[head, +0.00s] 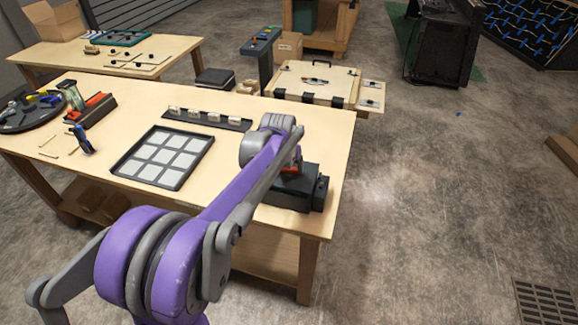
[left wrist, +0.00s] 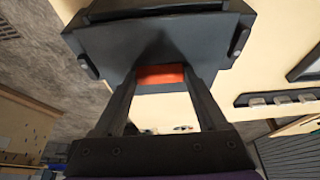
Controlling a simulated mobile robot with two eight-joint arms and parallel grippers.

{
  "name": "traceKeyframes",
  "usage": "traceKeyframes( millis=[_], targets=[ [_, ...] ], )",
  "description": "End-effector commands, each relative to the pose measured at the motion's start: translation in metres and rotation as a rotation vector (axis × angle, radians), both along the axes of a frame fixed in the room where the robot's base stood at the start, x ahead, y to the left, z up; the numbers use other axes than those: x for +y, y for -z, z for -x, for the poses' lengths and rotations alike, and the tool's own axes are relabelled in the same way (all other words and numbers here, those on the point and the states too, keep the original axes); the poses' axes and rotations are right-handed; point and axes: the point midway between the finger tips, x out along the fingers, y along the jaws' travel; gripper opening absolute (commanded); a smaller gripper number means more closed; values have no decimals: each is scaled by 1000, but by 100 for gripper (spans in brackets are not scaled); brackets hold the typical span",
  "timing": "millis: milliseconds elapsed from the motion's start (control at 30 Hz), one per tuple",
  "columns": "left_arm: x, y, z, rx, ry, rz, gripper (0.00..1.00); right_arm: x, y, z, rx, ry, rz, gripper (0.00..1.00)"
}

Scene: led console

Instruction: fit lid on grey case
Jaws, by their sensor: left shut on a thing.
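The dark grey case (head: 290,193) stands at the right end of the wooden workbench, partly hidden by my left arm. It also shows at the top of the left wrist view (left wrist: 160,35), with a small lug on each side. My left gripper (left wrist: 162,82) is at the case, its two fingers on either side of an orange-red piece (left wrist: 162,75), and is shut on it. The orange piece lies against the dark body. I cannot tell where the lid ends and the case begins, or whether the lid sits fully down. My right gripper is not in view.
A black tray of pale squares (head: 129,165) and a dark rail (head: 199,111) with white blocks lie left on the workbench (head: 235,180). A red-and-black tool holder (head: 93,110) and a round tool tray (head: 28,112) stand further left. The bench's right edge is close to the case.

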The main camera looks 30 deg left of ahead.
Motion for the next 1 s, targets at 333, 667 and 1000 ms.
traceKeyframes(
  millis=[333, 667, 1000],
  targets=[
    [0, 5, 0, 0, 0, 0, 12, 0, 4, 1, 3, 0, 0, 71],
    [0, 9, 0, 0, 0, 0, 12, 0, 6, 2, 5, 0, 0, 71],
    [0, 13, 0, 0, 0, 0, 12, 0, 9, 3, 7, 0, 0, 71]
  ],
)
